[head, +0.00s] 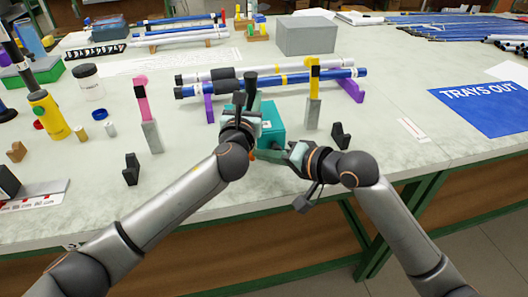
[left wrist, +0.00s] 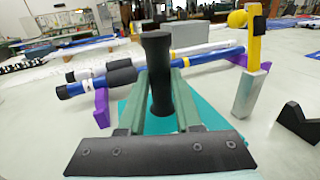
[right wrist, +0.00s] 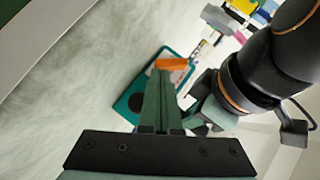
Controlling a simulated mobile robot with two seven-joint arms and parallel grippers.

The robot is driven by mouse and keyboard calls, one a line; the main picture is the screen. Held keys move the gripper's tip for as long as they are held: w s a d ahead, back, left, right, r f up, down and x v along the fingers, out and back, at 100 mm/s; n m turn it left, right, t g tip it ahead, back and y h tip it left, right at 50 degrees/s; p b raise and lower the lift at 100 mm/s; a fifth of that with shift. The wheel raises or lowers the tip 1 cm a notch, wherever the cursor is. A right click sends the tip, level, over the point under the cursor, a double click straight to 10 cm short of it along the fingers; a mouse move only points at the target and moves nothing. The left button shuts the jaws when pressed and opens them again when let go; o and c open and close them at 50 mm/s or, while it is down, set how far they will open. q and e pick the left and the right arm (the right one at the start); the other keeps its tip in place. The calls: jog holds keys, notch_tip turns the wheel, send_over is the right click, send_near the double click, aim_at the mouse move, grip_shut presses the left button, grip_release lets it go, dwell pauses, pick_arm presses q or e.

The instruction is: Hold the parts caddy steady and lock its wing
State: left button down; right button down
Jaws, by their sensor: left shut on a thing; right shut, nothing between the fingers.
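The parts caddy (head: 271,118) is a teal box standing near the table's front edge. It has a black upright post (left wrist: 157,60) with a wider cap. My left gripper (left wrist: 160,105) is shut on this post, one green finger on each side. My right gripper (head: 268,155) is shut and empty low at the caddy's near side. In the right wrist view its fingertips (right wrist: 160,75) are just by an orange wing (right wrist: 172,63) on the caddy's face (right wrist: 125,105). I cannot tell whether they touch it. My left arm partly hides the caddy in the head view.
Behind the caddy, blue and white rods (head: 300,80) lie on purple stands (head: 350,90). A pink-topped post (head: 150,125) stands left and a yellow-topped post (head: 313,95) right. Small black V-blocks (head: 340,136) sit nearby. The tabletop at right is mostly free.

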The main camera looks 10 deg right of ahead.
jog(key=shift+f+m+t+y, duration=0.3)
jog(key=shift+f+m+y, duration=0.2)
jog(key=shift+y, duration=0.3)
jog(key=shift+f, duration=0.15)
jog(key=shift+d, duration=0.15)
dwell(0.8)
jog(key=v, duration=0.9)
jog(key=shift+s+d+r, duration=0.1)
jog(key=shift+s+r, duration=0.15)
jog(key=shift+r, duration=0.5)
jog(key=shift+w, duration=0.2)
jog(key=x, duration=1)
jog(key=shift+f, duration=0.15)
